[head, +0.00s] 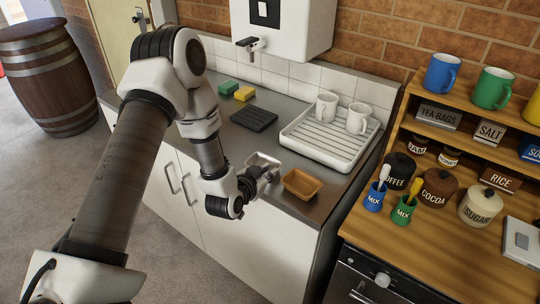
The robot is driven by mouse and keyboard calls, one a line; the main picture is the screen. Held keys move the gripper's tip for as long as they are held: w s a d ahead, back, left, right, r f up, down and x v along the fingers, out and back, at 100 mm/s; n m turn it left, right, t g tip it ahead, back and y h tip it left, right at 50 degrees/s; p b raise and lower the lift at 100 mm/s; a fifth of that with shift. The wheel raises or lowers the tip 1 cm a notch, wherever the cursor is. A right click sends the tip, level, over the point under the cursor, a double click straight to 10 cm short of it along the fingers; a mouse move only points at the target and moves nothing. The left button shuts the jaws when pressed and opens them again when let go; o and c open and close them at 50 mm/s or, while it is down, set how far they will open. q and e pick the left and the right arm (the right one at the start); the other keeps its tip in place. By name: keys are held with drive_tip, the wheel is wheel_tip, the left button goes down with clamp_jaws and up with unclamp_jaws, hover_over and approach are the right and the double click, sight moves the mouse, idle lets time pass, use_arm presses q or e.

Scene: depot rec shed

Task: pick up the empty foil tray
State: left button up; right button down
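A silvery foil tray (262,159) sits on the metal counter, partly hidden behind my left gripper. My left gripper (268,174) is at the near side of the foil tray, close to it in the picture. Its fingers are small and dark, and I cannot tell whether they are open or shut or whether they touch the tray. The inside of the foil tray is mostly hidden. My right gripper is not in view.
A brown tray (301,185) lies just right of my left gripper. A white draining rack (318,150) with two white mugs (327,106) stands behind. A black ribbed mat (254,118) and green and yellow sponges (244,93) lie farther back. Wooden shelving (455,245) stands at the right.

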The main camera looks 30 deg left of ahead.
use_arm(q)
drive_tip(key=x, duration=0.2)
drive_tip(key=p+x, duration=0.1)
drive_tip(key=x, duration=0.1)
drive_tip(key=p+x, duration=0.1)
drive_tip(key=x, duration=0.1)
drive_tip(key=shift+s+d+f, duration=0.15)
drive_tip(key=shift+d+f, duration=0.15)
drive_tip(key=shift+f, duration=0.05)
drive_tip(key=shift+w+a+f, duration=0.1)
drive_tip(key=shift+w+f, duration=0.05)
drive_tip(key=shift+w, duration=0.1)
clamp_jaws()
